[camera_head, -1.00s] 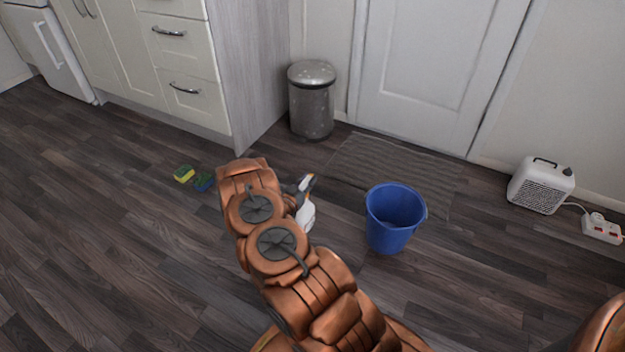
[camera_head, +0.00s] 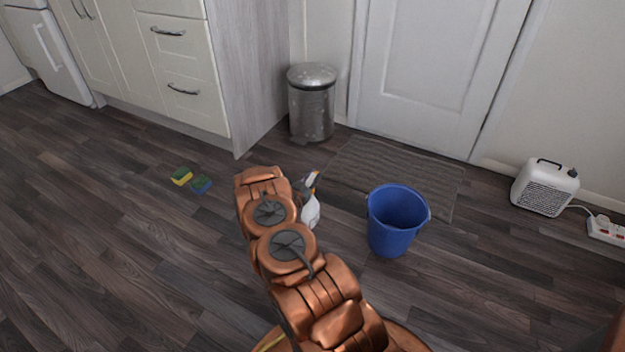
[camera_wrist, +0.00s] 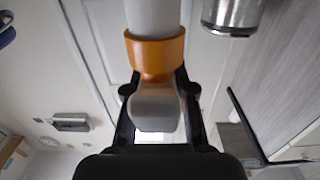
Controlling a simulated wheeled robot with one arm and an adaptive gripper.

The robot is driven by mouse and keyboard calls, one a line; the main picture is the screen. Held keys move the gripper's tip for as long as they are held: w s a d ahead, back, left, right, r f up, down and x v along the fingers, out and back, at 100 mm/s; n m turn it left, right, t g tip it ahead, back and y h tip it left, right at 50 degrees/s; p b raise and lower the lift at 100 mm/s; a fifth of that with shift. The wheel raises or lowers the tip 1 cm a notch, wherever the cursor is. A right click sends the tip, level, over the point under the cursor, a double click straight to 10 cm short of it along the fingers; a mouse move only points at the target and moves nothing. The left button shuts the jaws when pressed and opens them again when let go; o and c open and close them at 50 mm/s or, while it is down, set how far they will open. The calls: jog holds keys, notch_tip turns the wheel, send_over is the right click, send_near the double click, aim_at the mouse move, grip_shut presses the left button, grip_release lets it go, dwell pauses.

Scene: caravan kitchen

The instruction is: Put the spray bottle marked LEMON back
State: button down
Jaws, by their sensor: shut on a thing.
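A spray bottle (camera_head: 311,211) shows just right of my arm's end in the head view, white with orange and purple near its top, partly hidden by my arm. In the wrist view the bottle (camera_wrist: 153,108) is pale with an orange collar and lies between the dark fingers. My gripper (camera_wrist: 158,92) is shut on it. I cannot read any marking, so I cannot tell whether it says LEMON. In the head view, I cannot tell whether the bottle touches the floor.
A blue bucket (camera_head: 397,222) stands right of the bottle, by a grey mat (camera_head: 430,180) before the door. A metal bin (camera_head: 311,105) stands beside the drawers (camera_head: 180,75). Sponges (camera_head: 191,181) lie left on the floor. A heater (camera_head: 544,187) is at right.

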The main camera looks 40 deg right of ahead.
jog(key=c, duration=1)
grip_release()
jog(key=shift+r, duration=0.1)
